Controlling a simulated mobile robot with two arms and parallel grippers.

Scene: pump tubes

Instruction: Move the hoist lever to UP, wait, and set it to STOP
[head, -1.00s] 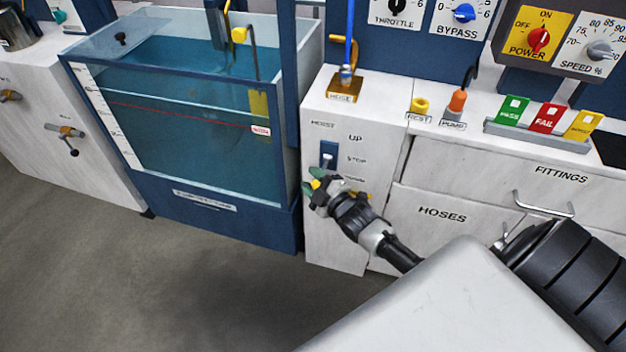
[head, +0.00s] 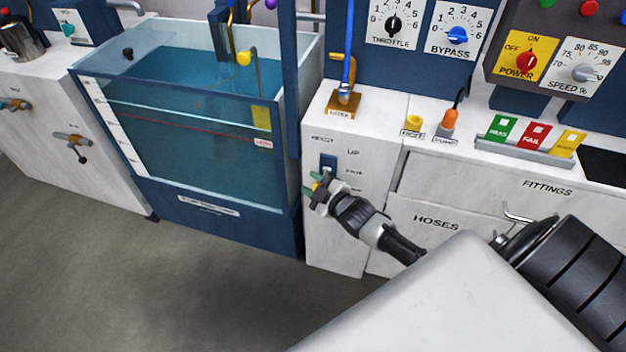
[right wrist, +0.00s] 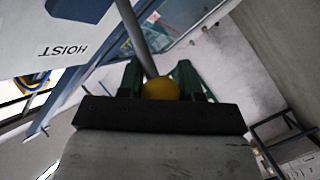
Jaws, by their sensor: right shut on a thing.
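The hoist lever is a grey rod (right wrist: 133,32) with a yellow ball knob (right wrist: 160,89), standing out from the white hoist panel (head: 330,240). The panel has a dark blue slot plate (head: 328,163) with UP, STOP and a lower label partly hidden by my gripper. My right gripper (head: 317,188) is in front of the panel, below the UP label and near the lower labels. In the right wrist view its green fingers (right wrist: 160,80) are shut on either side of the knob. The lever's exact setting is hard to tell. My left gripper is not in view.
A glass water tank (head: 190,120) stands left of the hoist panel. Drawers marked HOSES (head: 436,222) and FITTINGS are to the right, with a handle sticking out. Open floor (head: 200,290) lies in front.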

